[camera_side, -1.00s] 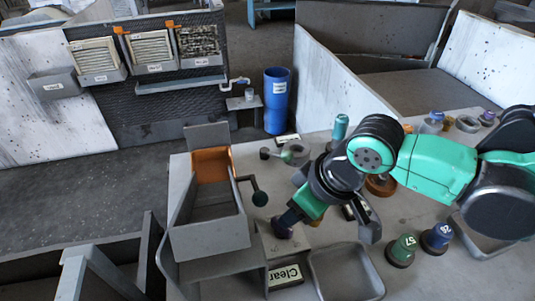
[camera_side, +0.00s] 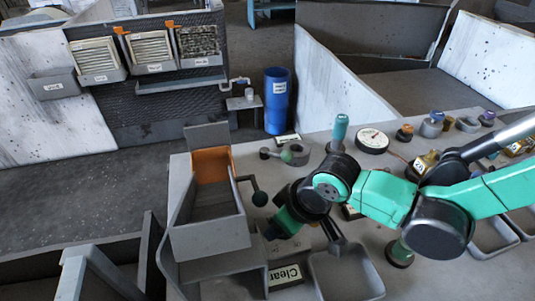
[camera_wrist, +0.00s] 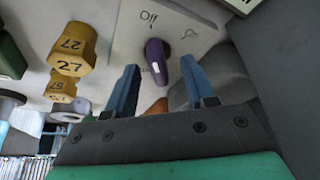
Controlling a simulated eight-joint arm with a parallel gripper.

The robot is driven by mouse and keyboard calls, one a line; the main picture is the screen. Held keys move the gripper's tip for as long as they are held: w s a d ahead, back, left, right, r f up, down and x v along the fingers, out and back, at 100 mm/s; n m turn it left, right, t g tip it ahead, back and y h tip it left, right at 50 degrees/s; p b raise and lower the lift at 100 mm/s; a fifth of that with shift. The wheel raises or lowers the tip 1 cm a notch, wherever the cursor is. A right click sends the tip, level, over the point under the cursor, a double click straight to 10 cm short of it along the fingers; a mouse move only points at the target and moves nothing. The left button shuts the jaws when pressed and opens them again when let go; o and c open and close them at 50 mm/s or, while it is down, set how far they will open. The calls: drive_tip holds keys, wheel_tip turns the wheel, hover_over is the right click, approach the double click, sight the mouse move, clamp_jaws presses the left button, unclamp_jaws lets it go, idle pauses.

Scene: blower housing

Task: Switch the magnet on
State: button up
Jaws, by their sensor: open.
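In the wrist view a purple switch knob (camera_wrist: 156,60) with a white mark stands on a light plate (camera_wrist: 180,32). My gripper (camera_wrist: 160,66) is open, with one blue finger on each side of the knob. I cannot tell whether either finger touches it. In the side view my gripper (camera_side: 303,238) is low over the table, right of the grey box with the crank. The knob is mostly hidden there by my gripper.
The grey box (camera_side: 210,237) with its crank handle (camera_side: 259,198) stands close left of my gripper. A "Clear" label (camera_side: 285,276) and an empty tray (camera_side: 343,278) lie in front. Yellow weights marked 27 (camera_wrist: 70,48) show in the wrist view.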

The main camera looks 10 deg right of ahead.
clamp_jaws()
drive_tip(key=shift+m+t+h, duration=0.2)
drive_tip(key=shift+m+h, duration=0.35)
drive_tip(key=shift+m, duration=0.9)
drive_tip(key=shift+m+t+h, duration=0.2)
drive_tip(key=shift+m+h, duration=0.35)
drive_tip(key=shift+m, duration=1.2)
unclamp_jaws()
